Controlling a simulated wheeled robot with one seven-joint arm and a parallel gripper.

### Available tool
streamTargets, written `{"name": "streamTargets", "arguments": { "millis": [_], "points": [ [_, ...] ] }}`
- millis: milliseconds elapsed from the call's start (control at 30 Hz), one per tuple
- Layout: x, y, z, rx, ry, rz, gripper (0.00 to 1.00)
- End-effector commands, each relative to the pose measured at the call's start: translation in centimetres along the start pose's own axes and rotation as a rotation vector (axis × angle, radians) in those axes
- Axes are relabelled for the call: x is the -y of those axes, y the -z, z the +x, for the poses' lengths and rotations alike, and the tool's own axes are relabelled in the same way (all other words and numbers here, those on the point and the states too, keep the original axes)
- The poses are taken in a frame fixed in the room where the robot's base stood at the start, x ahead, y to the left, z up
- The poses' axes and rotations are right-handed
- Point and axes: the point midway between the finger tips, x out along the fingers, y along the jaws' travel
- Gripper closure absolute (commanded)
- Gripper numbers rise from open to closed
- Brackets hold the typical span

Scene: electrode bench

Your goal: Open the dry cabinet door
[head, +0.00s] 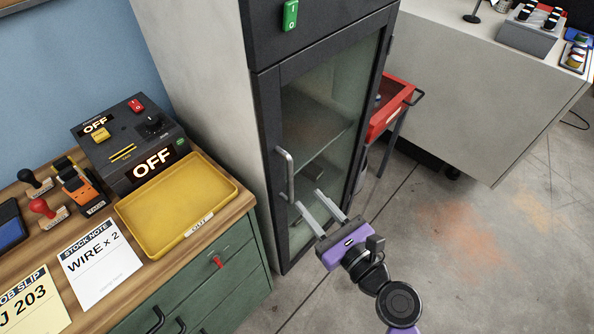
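The dry cabinet (205,85) is tall with pale sides and a dark front. Its dark-framed glass door (318,125) is shut, and shelves show dimly behind the glass. A grey vertical bar handle (286,172) is on the left side of the door. My gripper (309,207), with a purple body and two pale fingers, is in front of the lower door. Its fingers are spread apart with nothing between them. The fingertips are near the lower end of the handle; whether the left one touches it I cannot tell.
A yellow tray (178,215) and a device reading OFF (130,145) stand on the wooden-topped green cabinet at left. A red cart (392,105) stands right of the dry cabinet, before a grey bench (480,90). The floor (490,235) at right is clear.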

Motion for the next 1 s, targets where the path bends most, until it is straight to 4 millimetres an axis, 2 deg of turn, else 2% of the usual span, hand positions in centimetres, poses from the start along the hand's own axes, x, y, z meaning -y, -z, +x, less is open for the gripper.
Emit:
{"name": "streamTargets", "arguments": {
  "millis": [67, 200, 600, 800, 1000],
  "points": [
    [0.3, -1.0, 0.9, 0.023, -0.024, 0.054, 0.66],
    [0.3, -1.6, 2.0, 0.037, -0.042, 0.094, 0.66],
    [0.1, -1.8, 7.6, 0.036, -0.041, 0.092, 0.66],
    [0.0, -1.7, 8.9, 0.035, -0.039, 0.093, 0.66],
    [0.0, -1.7, 9.0, 0.035, -0.038, 0.093, 0.66]
  ]
}}
